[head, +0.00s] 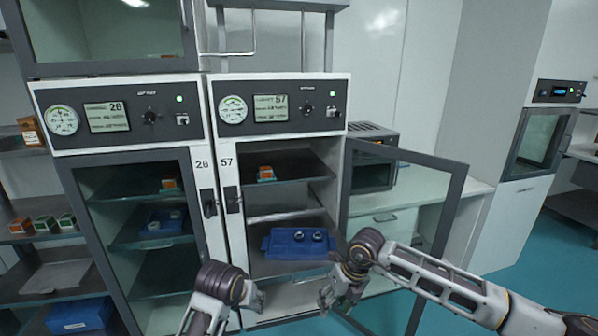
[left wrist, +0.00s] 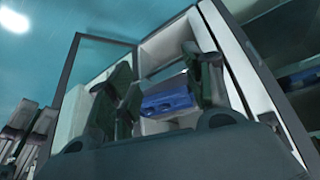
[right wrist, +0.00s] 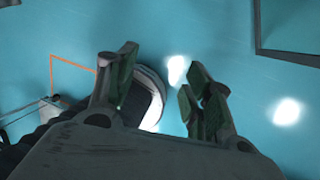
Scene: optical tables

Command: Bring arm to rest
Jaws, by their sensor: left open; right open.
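My right gripper (head: 328,298) hangs in front of the open cabinet 57, low and to the right of its blue tray (head: 280,243). In the right wrist view its two fingers (right wrist: 160,72) stand apart with nothing between them, above the teal floor. My left gripper (head: 257,298) is low in front of the cabinets, below and left of the tray, partly hidden behind its own wrist. In the left wrist view its fingers (left wrist: 155,75) are spread and empty. The blue tray (left wrist: 166,100) shows beyond them. It carries two small round metallic items (head: 318,236).
The glass door (head: 455,215) of cabinet 57 stands open to the right, close behind my right arm. Closed cabinet 26 (head: 118,148) stands at the left. A small orange box (head: 265,174) sits on the upper shelf. A counter with an appliance (head: 372,165) is behind the door.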

